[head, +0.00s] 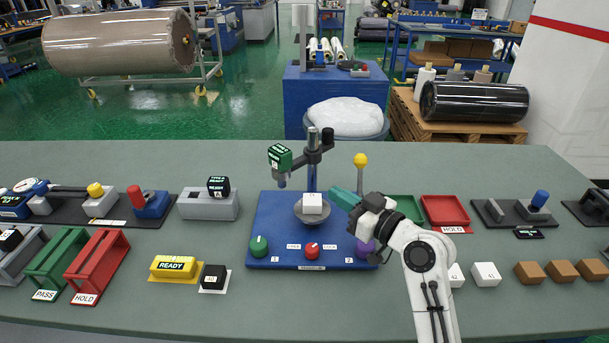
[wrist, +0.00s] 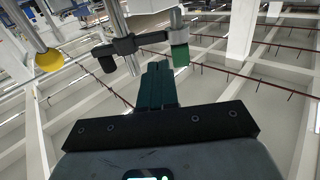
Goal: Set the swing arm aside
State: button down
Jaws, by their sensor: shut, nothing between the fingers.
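The swing arm (head: 301,160) is a dark bar clamped to an upright metal post (head: 312,180) on a blue base plate (head: 275,215). A green labelled head (head: 279,157) hangs at its left end, and a black end (head: 327,136) is at the right. In the wrist view the swing arm (wrist: 150,38) crosses beyond the fingertips, with its green head (wrist: 180,55) at the right. My gripper (head: 335,193) has its teal fingers shut and empty, lower than the swing arm and to its right. They also show in the wrist view (wrist: 160,72), apart from the arm.
A white cube (head: 312,203) sits on a round grey plate below the arm, close to my fingertips. A yellow-balled rod (head: 361,162) stands at the right. The base carries a green knob (head: 259,246) and a red knob (head: 312,250). The table behind the post is clear.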

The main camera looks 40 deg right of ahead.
jog(key=p, duration=0.3)
send_near(294, 169)
jog(key=w, duration=0.5)
jog(key=shift+w+d+r, duration=0.1)
jog(key=shift+d+r, duration=0.05)
jog(key=shift+w, duration=0.85)
jog(key=shift+w+h+p, duration=0.2)
jog(key=shift+h+p, duration=0.1)
jog(key=shift+p, duration=0.35)
jog(key=shift+w+a+m+h+p, duration=0.2)
jog(key=shift+a+m+h+p, duration=0.05)
jog(key=shift+m+h+p, duration=0.5)
jog(key=shift+s+f, duration=0.1)
jog(key=shift+f, duration=0.1)
